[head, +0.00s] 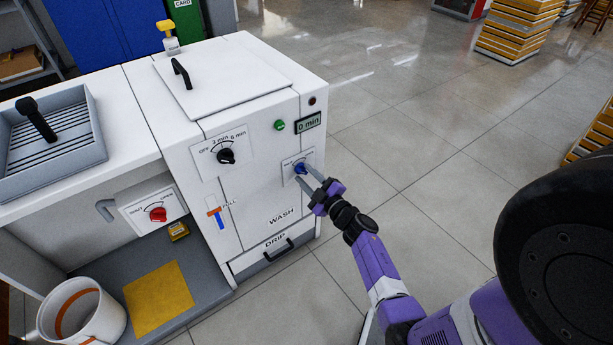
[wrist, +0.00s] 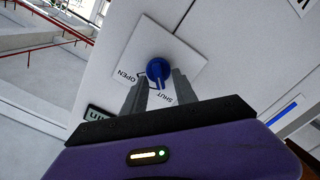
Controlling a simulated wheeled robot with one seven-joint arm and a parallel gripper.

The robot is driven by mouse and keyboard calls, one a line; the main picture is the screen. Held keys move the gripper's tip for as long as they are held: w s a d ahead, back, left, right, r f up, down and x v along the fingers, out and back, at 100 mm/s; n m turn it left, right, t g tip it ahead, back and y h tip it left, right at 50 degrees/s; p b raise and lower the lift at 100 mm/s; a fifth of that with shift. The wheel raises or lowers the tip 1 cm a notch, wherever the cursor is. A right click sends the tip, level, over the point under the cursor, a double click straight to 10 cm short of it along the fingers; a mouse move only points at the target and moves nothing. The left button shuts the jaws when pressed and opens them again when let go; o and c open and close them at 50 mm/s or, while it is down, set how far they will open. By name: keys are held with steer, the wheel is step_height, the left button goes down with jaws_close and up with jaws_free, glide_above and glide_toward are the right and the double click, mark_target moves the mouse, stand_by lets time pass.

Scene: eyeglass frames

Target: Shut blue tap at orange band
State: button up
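The blue tap (head: 300,168) is a round knob on a white plate on the front of the white washing machine. In the wrist view the blue tap (wrist: 158,69) has a short handle pointing down, between the words OPEN at left and SHUT at right. My gripper (head: 314,183) is at the tap; in the wrist view its fingers (wrist: 160,90) stand apart on either side of the handle, with gaps showing. The FILL gauge shows an orange band (head: 214,211) with a blue column (head: 219,222) just below; the exact level is too small to read.
A black-pointer dial (head: 226,156) and a green button (head: 279,125) sit on the same front.

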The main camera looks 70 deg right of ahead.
steer(key=p+v, duration=0.1)
steer(key=v, duration=0.7)
steer(key=shift+d, duration=0.1)
stand_by(0.6)
